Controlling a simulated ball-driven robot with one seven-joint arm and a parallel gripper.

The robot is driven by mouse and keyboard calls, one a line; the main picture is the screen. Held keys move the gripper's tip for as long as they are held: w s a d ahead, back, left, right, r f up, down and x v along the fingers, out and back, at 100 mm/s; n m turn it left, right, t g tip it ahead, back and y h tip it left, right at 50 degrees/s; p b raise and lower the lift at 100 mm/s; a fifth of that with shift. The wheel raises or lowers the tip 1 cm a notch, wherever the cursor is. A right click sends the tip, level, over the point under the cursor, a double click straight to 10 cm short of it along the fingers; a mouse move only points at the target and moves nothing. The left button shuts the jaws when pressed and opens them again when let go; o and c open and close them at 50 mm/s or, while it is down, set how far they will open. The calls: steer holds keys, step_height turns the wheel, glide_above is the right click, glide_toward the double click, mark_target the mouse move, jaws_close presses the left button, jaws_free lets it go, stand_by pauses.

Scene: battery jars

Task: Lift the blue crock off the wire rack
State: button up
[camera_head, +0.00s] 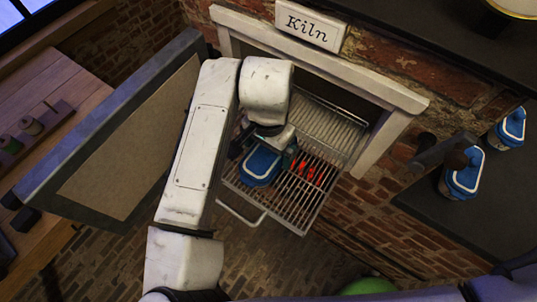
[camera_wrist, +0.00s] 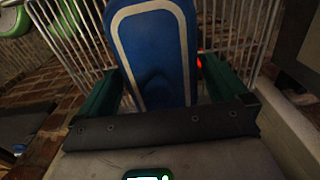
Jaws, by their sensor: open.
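The blue crock (camera_head: 262,165) sits on the wire rack (camera_head: 318,185), which sticks out of the kiln opening. Its blue top with a pale rim line shows close up in the wrist view (camera_wrist: 155,50). My gripper (camera_head: 268,150) is at the crock, with the arm coming over it from above left. In the wrist view my gripper (camera_wrist: 160,72) is open, with one dark green finger on each side of the crock. I cannot tell whether either finger touches it. The wrist hides the crock's near end in that view, and its lower body is hidden from above.
The kiln door (camera_head: 125,135) stands open at left, close to my arm. A red glow (camera_head: 307,170) shows at the rack bars right of the crock. The kiln frame (camera_head: 378,140) edges the opening. Similar blue-topped crocks (camera_head: 464,175) (camera_head: 510,128) stand on the dark counter at right.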

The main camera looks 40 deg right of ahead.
steer(key=shift+f, duration=1.2)
steer(key=c, duration=1.1)
steer(key=shift+r, duration=0.1)
steer(key=shift+c, duration=0.5)
steer(key=shift+r, duration=0.1)
